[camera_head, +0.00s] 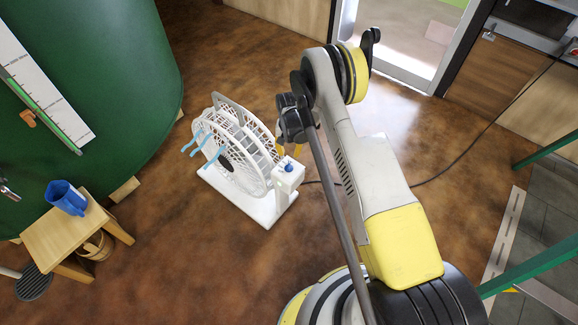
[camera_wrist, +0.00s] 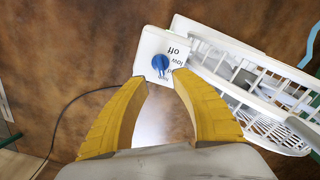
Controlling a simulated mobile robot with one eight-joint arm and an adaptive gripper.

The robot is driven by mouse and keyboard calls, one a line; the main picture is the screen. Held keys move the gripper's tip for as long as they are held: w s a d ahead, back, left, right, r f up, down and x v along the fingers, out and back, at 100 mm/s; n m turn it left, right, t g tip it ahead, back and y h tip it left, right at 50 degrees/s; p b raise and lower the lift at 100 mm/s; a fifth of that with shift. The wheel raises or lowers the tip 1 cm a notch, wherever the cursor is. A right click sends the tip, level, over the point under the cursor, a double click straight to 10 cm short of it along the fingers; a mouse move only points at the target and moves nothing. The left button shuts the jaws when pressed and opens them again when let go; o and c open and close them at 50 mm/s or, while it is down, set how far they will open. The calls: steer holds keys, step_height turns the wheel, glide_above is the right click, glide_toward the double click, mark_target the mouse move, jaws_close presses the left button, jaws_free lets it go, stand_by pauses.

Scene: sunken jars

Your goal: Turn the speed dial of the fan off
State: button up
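A white fan (camera_head: 232,160) with light blue ribbons stands on a white base on the brown floor, left of my arm. A white control box at its right side carries the blue speed dial (camera_head: 288,168). In the wrist view the dial (camera_wrist: 161,63) sits on the box's face beside printed labels; "off" and "low" can be read, upside down. Its exact setting is too small to tell. My gripper (camera_wrist: 162,84) has two yellow fingers spread apart with nothing between them. The dial shows just beyond the fingertips, apart from them. In the head view my gripper (camera_head: 289,150) is partly hidden.
A wooden stool (camera_head: 62,238) with a blue mug (camera_head: 67,198) stands at left, near a large green tank (camera_head: 100,80). A dark cable (camera_head: 455,168) runs over the floor at right. Open floor lies in front of the fan.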

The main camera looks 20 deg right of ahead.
mark_target(289, 165)
step_height(289, 165, down, 9)
steer(key=b, duration=0.3)
steer(key=shift+f, duration=0.1)
jaws_close()
